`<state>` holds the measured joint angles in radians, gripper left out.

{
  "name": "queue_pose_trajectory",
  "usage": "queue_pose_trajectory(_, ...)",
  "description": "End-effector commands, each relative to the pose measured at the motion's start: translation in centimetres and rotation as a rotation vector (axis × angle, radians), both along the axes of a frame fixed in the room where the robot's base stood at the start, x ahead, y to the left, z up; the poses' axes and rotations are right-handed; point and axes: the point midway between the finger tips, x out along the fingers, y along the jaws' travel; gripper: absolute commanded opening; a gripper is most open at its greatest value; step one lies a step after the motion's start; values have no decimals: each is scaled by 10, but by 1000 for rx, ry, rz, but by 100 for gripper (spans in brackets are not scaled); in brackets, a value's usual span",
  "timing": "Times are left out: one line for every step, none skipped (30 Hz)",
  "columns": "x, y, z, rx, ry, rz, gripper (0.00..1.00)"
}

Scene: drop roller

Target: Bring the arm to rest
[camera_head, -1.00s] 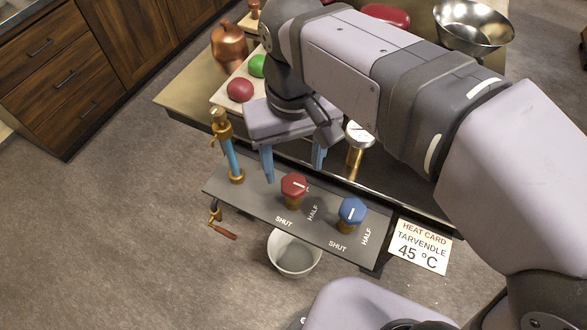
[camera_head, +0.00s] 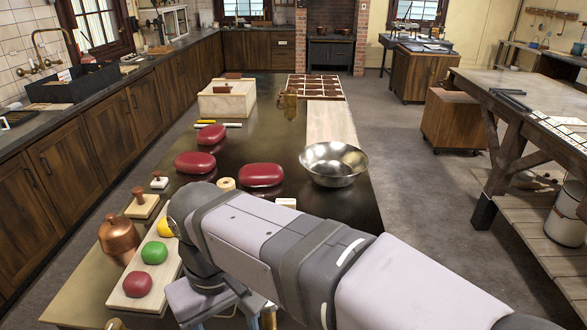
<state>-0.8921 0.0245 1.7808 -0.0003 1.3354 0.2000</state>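My arm reaches in from the lower right over the near end of the dark table (camera_head: 258,110). My gripper (camera_head: 207,301) points down at the bottom edge of the picture, just right of a pale board (camera_head: 128,285). Its fingers are cut off by the frame, so I cannot see whether it is open or shut. Nothing held shows in the visible part.
The board bears red (camera_head: 138,284), green (camera_head: 154,253) and yellow balls. A copper pot (camera_head: 119,238) stands left of it. Red cushion-like pieces (camera_head: 261,175) and a steel bowl (camera_head: 334,164) lie beyond the arm.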

Motion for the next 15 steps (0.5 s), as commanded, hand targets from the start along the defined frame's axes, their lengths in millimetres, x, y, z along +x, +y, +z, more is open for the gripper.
queue_pose_trajectory(10,-15,14,-2,1,-41,57)
queue_pose_trajectory(15,-23,16,-3,2,-63,57)
queue_pose_trajectory(22,-34,18,-3,2,-91,57)
queue_pose_trajectory(27,-44,20,-3,2,-115,57)
queue_pose_trajectory(31,-54,22,-4,3,-139,57)
queue_pose_trajectory(36,-67,24,-4,3,-171,57)
queue_pose_trajectory(40,-77,26,-3,2,-195,57)
queue_pose_trajectory(43,-88,28,-3,2,-221,57)
queue_pose_trajectory(46,-103,30,-4,3,-257,57)
queue_pose_trajectory(48,-115,32,-4,4,-284,57)
queue_pose_trajectory(49,-126,34,-4,3,-310,57)
queue_pose_trajectory(49,-141,37,-4,3,-346,57)
queue_pose_trajectory(49,-152,39,-4,3,-373,57)
queue_pose_trajectory(48,-164,41,-3,4,-399,57)
queue_pose_trajectory(46,-178,43,-2,3,-433,57)
